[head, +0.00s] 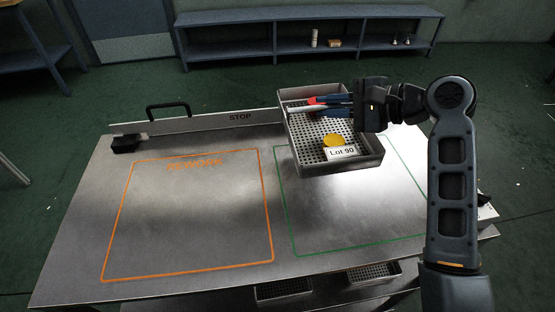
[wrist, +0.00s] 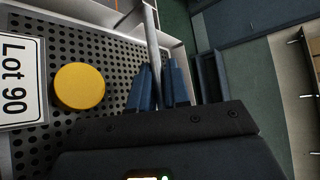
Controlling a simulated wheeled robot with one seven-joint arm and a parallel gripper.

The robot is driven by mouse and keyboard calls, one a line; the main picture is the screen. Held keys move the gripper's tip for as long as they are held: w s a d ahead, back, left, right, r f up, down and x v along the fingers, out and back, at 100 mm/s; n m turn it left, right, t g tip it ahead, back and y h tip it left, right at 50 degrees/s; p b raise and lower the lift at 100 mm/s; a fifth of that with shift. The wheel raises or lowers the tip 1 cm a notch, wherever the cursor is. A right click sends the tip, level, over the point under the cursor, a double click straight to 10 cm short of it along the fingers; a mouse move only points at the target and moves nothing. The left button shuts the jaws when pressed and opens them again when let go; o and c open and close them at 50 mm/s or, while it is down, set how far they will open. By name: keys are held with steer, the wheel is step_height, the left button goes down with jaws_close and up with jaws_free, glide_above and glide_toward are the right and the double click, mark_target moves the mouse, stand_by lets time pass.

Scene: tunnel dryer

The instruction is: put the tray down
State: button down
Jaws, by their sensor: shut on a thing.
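The tray (head: 368,166) is a grey metal tray with a perforated floor, a "Lot 90" label (head: 341,153) and a yellow disc (head: 333,139). The tray also shows in the wrist view (wrist: 92,27), with its label at the left. My gripper (head: 322,106) reaches in from the right, with blue fingers closed on a pale bar (wrist: 152,35) of the tray. The tray appears held above the table, over the far part of the green outline (head: 292,234). A small red part shows beside the fingers. The tray hides part of the outline.
The metal table (head: 80,225) has an empty orange outline (head: 188,270) at left. A rail marked "STOP" (head: 195,122) and a black handle (head: 168,107) stand along its back. Perforated trays (head: 284,290) sit below the front edge. A blue shelf (head: 315,45) stands behind.

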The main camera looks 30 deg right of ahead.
mark_target(340, 150)
steer(key=w+a+f, duration=0.1)
steer(key=a+f, duration=0.2)
steer(key=w+a+f+b, duration=0.1)
steer(key=a+f, duration=0.2)
steer(key=w+a+f, duration=0.1)
steer(key=a+f, duration=0.2)
steer(key=shift+f, duration=0.3)
steer(key=c, duration=1.1)
jaws_free()
steer(key=shift+s+d, duration=0.1)
steer(key=shift+s, duration=0.05)
steer(key=v, duration=1.1)
steer(key=shift+s+d+r+p, duration=0.15)
steer(key=shift+s+r+p, duration=0.05)
steer(key=shift+s+p, duration=0.15)
